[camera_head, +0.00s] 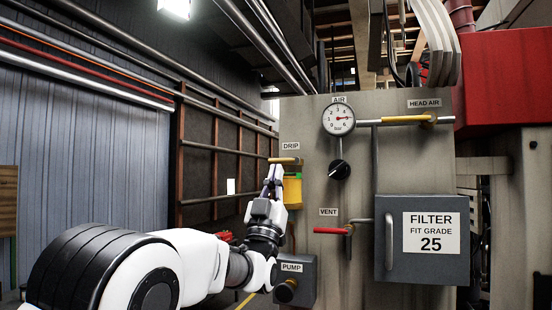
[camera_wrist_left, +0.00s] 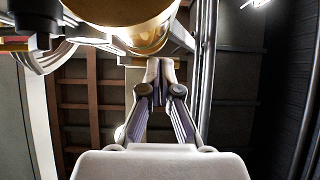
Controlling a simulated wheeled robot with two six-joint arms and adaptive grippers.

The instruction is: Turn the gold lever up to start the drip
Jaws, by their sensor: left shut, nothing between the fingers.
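The gold lever (camera_head: 283,160) lies level under the DRIP label on the grey panel. My left gripper (camera_head: 275,170) is shut and empty, pointing up just beneath the lever's left part. In the left wrist view its closed fingertips (camera_wrist_left: 160,66) sit just below the lever's edge. I cannot tell whether they touch it. A yellow container (camera_head: 292,191) hangs below the lever, partly behind my gripper. My right gripper is not in view.
The panel (camera_head: 310,120) carries an AIR gauge (camera_head: 338,118), a black knob (camera_head: 339,169), a level yellow HEAD AIR handle (camera_head: 403,119), a red VENT handle (camera_head: 330,230), a PUMP box (camera_head: 296,280) and a FILTER box (camera_head: 393,272). Open space lies left of the panel.

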